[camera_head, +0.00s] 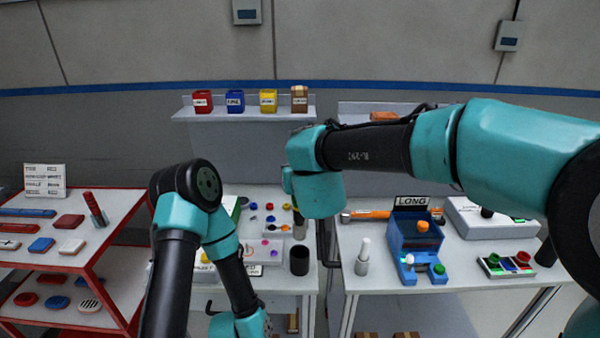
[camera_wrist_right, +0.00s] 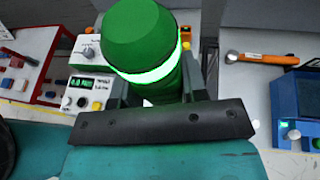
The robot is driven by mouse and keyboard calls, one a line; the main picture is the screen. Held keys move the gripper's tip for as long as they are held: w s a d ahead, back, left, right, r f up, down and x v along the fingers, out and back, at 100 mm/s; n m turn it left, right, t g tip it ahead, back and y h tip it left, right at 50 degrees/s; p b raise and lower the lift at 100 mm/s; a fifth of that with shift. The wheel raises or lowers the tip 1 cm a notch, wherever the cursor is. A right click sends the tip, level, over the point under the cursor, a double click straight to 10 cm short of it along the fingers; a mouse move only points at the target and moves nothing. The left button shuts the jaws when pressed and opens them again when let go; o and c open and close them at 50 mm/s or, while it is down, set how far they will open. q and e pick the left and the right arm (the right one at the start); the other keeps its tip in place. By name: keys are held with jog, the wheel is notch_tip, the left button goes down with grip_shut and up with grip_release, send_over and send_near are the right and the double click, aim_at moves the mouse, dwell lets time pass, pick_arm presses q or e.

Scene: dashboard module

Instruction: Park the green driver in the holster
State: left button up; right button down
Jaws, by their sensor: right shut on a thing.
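The green driver (camera_wrist_right: 145,40) fills the top middle of the right wrist view, with a bright band around its thick green handle. My right gripper (camera_wrist_right: 152,88) is shut on it, one dark finger on each side. The driver's lower end is hidden. My left gripper is not in view.
An orange-handled hammer (camera_head: 370,214) lies on the right bench, beside a blue LONG fixture (camera_head: 410,235). A white peg in a grey base (camera_head: 362,257) stands near the front. A red-framed rack (camera_head: 75,222) is at left. A shelf (camera_head: 245,112) holds small boxes behind.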

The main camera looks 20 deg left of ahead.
aim_at(300, 224)
jog(key=shift+f, duration=0.1)
jog(key=shift+f, duration=6.35)
jog(key=c, duration=0.6)
grip_release()
jog(key=shift+o, duration=0.2)
jog(key=shift+f, duration=0.1)
jog(key=shift+s, duration=0.1)
jog(key=v, duration=1.7)
jog(key=shift+d, duration=0.1)
